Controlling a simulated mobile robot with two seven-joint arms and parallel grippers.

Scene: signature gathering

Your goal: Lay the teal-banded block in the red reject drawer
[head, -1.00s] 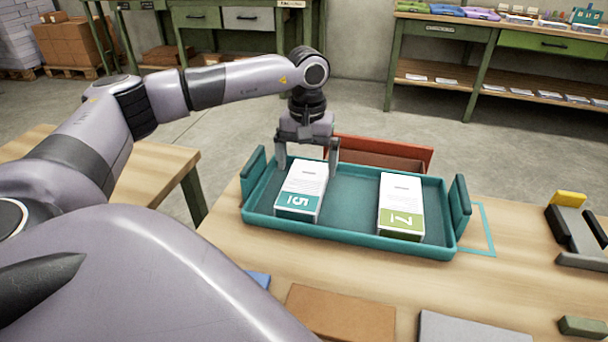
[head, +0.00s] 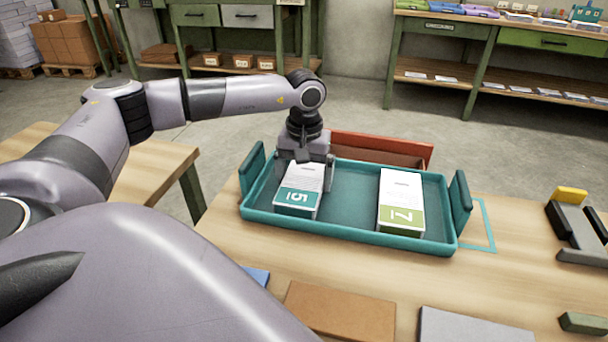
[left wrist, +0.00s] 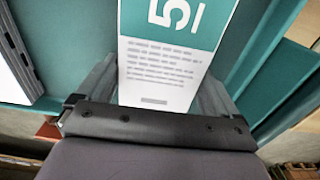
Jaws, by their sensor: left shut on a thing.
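The teal-banded block (head: 300,195), white with a "5" on its teal band, stands in the left part of the teal tray (head: 340,237). My left gripper (head: 303,172) is down over the block's far end and shut on it. In the left wrist view the block (left wrist: 168,70) sits between the two fingers (left wrist: 155,95). The red reject drawer (head: 385,142) is open behind the tray, its lower part hidden by the tray. My right gripper is not in view.
A green-banded block (head: 401,200) marked "7" stands in the tray's right part. The tray has raised end handles (head: 461,205). A brown pad (head: 340,311) and a grey pad (head: 470,327) lie at the table's front. A black-and-yellow device (head: 578,225) stands at right.

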